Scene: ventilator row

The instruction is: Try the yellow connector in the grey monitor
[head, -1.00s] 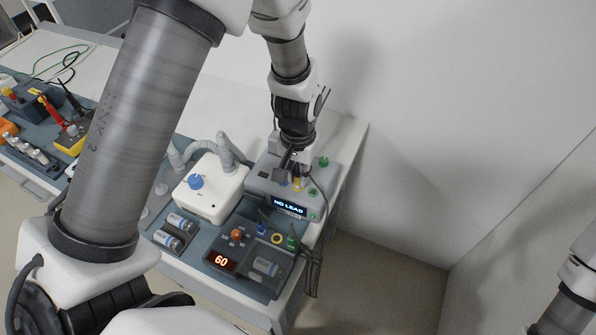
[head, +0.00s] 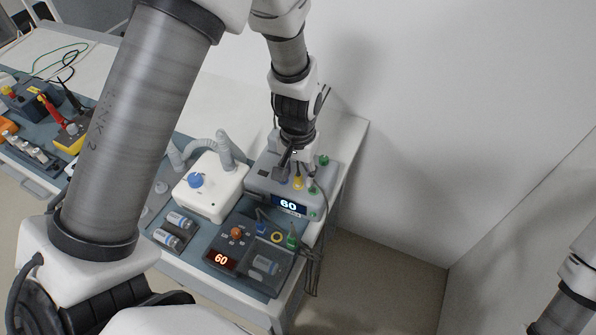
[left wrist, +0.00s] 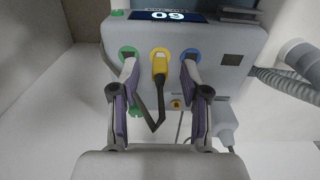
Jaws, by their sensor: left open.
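The grey monitor (head: 262,182) stands at the back right of the bench, and its display (head: 288,205) reads 60. The yellow connector (left wrist: 160,66) sits in the middle, yellow-ringed socket of the monitor in the left wrist view, with a dark cable hanging from it. It also shows small in the head view (head: 298,184). My left gripper (left wrist: 157,90) is open, with one finger on each side of the connector and gaps between. The fingertips overlap the green-ringed and blue-ringed sockets in the picture. In the head view my left gripper (head: 290,165) is over the monitor. My right gripper is out of view.
A white unit with a blue knob (head: 210,188) and grey hoses stands left of the monitor. In front is a dark box with an orange 60 display (head: 221,259), beside blue, yellow and green fittings. Dark cables hang over the bench's right edge. The wall is close behind.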

